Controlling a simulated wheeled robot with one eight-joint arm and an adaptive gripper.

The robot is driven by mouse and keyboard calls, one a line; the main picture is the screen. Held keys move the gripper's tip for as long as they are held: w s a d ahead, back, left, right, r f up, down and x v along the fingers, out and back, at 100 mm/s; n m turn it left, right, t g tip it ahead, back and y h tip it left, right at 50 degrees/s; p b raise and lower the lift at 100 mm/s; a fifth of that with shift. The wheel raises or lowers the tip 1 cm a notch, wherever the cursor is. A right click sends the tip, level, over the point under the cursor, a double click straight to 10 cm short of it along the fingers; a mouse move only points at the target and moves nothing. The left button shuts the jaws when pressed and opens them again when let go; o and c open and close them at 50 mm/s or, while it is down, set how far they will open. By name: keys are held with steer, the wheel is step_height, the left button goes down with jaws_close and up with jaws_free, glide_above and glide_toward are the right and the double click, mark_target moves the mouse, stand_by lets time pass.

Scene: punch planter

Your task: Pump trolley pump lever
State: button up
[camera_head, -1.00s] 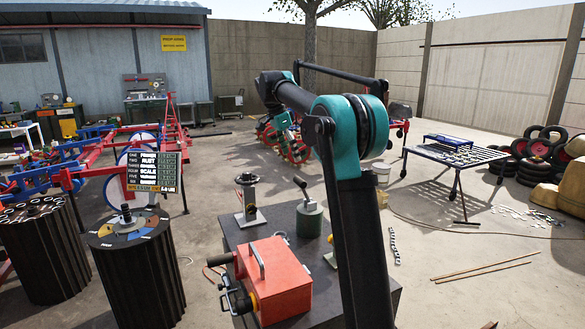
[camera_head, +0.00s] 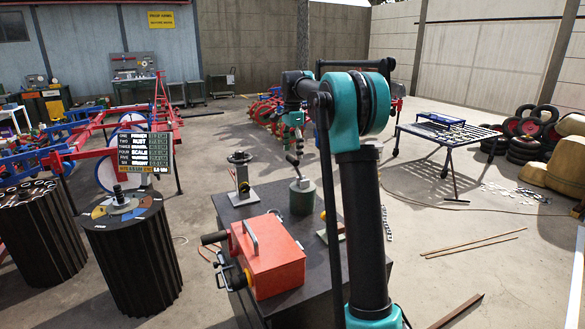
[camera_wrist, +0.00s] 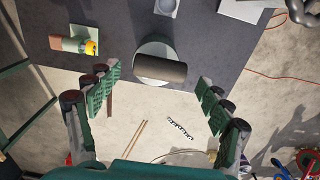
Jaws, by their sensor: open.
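The pump is a green cylinder (camera_head: 302,197) on the dark trolley top (camera_head: 215,205). Its lever (camera_head: 293,160) rises from the top, tilted to the upper left, with a dark grip. In the wrist view the dark grip (camera_wrist: 160,69) lies crosswise just beyond and between my fingertips, over the round pump top (camera_wrist: 155,48). My gripper (camera_wrist: 157,88) is open, with a green-padded finger on each side and nothing held. In the head view my gripper (camera_head: 294,140) hangs just above the lever; I cannot tell if it touches.
On the trolley stand a red box with a handle (camera_head: 268,258) and a grey metal fitting on a post (camera_head: 240,180). A yellow-ended piece (camera_wrist: 85,46) lies near the trolley edge in the wrist view. Black fluted drums (camera_head: 130,260) stand at left.

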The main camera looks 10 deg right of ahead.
mark_target(297, 169)
step_height(297, 169, down, 7)
steer(key=shift+r, duration=0.1)
steer(key=shift+c, duration=0.4)
steer(key=c, duration=1.7)
jaws_close()
